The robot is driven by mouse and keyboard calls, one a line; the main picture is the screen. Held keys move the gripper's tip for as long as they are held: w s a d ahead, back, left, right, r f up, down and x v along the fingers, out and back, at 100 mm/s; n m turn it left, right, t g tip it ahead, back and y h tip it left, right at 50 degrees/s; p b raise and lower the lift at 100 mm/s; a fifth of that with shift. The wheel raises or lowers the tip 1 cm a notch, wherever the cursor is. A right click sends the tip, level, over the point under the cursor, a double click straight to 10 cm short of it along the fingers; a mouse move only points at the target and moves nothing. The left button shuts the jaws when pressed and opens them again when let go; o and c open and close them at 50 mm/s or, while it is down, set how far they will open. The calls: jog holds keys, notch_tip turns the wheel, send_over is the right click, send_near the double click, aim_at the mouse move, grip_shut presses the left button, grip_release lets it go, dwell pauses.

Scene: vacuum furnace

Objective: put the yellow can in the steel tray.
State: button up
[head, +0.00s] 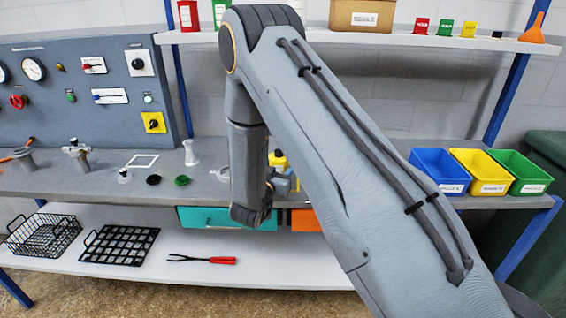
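A yellow object (278,159), possibly the yellow can, shows on the bench just right of my forearm, at the head view's middle. Only its upper part is clear; my arm and a blue-grey shape in front of it hide the rest. I cannot make out a steel tray; my arm covers part of the bench. My forearm hangs down over the bench's front, and its lower end is in front of the drawers. I cannot make out my gripper's fingers, which seem hidden behind the arm.
A grey control panel (90,130) stands at the left. Blue (440,187), yellow (482,188) and green (516,189) bins sit at the bench's right end. The lower shelf holds wire baskets (45,236) and red-handled tongs (221,260). An upper shelf (400,38) runs above.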

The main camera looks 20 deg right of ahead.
jog(key=shift+f, duration=0.3)
jog(key=o, duration=1.3)
